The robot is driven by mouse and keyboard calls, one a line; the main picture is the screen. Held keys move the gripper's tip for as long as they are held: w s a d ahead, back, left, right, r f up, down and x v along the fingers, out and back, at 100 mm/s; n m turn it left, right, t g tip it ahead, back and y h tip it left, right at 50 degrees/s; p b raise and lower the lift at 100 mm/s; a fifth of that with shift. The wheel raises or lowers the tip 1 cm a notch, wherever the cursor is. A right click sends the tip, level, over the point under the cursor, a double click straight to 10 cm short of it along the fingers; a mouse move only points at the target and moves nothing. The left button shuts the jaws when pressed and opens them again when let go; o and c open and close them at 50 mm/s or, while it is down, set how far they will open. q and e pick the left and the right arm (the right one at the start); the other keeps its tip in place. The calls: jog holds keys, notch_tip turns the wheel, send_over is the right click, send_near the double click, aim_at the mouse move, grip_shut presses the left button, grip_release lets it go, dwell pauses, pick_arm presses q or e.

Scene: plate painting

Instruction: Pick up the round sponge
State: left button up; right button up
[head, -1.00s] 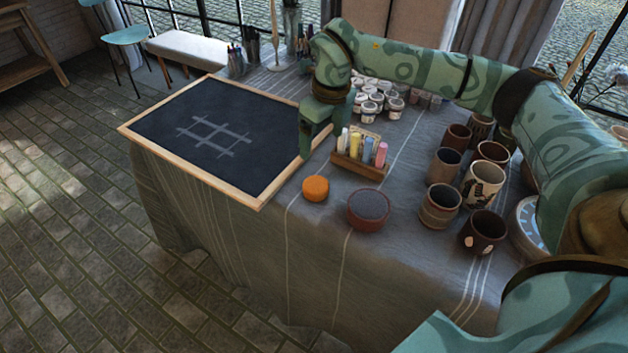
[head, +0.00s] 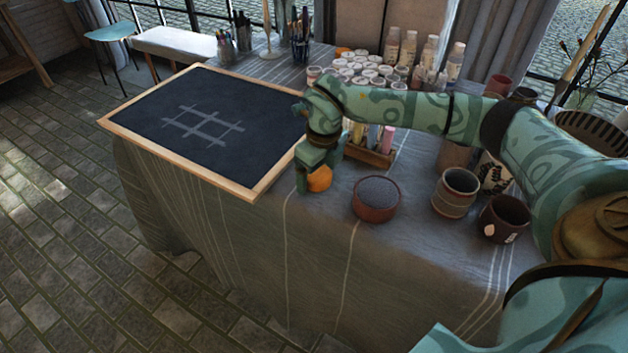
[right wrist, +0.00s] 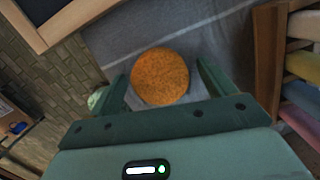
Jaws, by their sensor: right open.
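The round orange sponge (head: 320,179) lies on the cloth-covered table near its front edge, partly hidden behind my right gripper (head: 314,182) in the head view. In the right wrist view the sponge (right wrist: 160,76) shows whole, between and just beyond the two fingertips. My right gripper (right wrist: 165,80) is open, pointing down at the sponge, with a finger on either side and nothing held. I cannot tell whether the fingers reach down around it. My left gripper is not in view.
A framed chalkboard (head: 205,125) lies left of the sponge. A wooden chalk box (head: 369,154) stands close behind, right of it. A dark red bowl (head: 376,200) sits to the right, with several pots (head: 456,192) beyond. Clear cloth lies in front.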

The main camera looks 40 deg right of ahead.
aim_at(317, 172)
jog(key=shift+f, duration=0.15)
jog(key=shift+c, duration=1)
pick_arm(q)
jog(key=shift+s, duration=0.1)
pick_arm(e)
jog(key=c, duration=0.9)
jog(key=shift+o, duration=0.2)
